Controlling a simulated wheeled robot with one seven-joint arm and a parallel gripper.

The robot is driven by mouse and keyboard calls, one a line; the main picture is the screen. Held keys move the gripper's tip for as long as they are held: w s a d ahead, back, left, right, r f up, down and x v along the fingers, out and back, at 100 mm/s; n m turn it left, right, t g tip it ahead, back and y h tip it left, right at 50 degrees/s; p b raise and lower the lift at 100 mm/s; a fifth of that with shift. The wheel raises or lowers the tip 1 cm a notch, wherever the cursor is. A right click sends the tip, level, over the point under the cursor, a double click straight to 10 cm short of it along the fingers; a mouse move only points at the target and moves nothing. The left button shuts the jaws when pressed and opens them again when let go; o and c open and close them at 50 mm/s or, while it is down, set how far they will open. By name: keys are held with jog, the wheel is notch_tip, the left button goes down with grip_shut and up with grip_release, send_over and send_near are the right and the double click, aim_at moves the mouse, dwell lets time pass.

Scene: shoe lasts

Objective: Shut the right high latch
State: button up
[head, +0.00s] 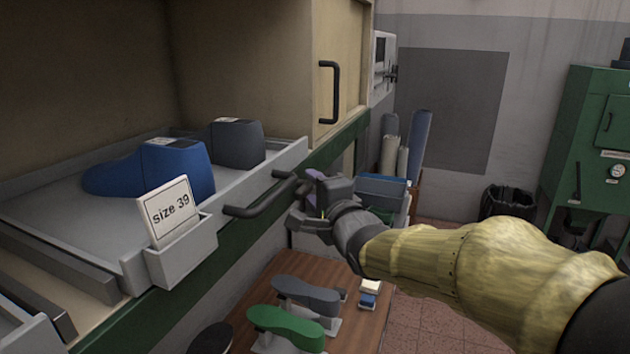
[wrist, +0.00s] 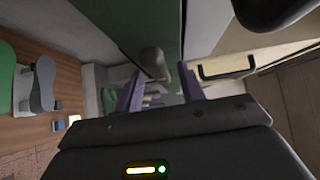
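My gripper (head: 308,192) is raised at the right end of the cabinet's green front rail (head: 232,245), just right of the pulled-out tray's dark handle (head: 262,196). In the wrist view its two purple fingers (wrist: 160,88) stand apart, with nothing held between them. A grey rounded piece (wrist: 154,62) on or by the green rail shows beyond and between the fingertips, apart from them as far as I can see. It may be the latch; its state cannot be told. In the head view my gripper hides that spot.
A pale door (head: 338,60) with a black handle (head: 330,92) is above. A wooden table (head: 345,320) with lasts stands below.

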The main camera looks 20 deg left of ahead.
jog(key=shift+w+a, duration=0.3)
jog(key=shift+w, duration=0.05)
jog(key=shift+w, duration=0.15)
jog(key=shift+c, duration=0.5)
jog(key=shift+a, duration=0.1)
grip_shut()
jog(key=shift+s+a+f, duration=0.1)
jog(key=shift+s, duration=0.15)
jog(key=shift+w+d, duration=0.15)
jog(key=shift+d, duration=0.05)
jog(key=shift+f, duration=0.15)
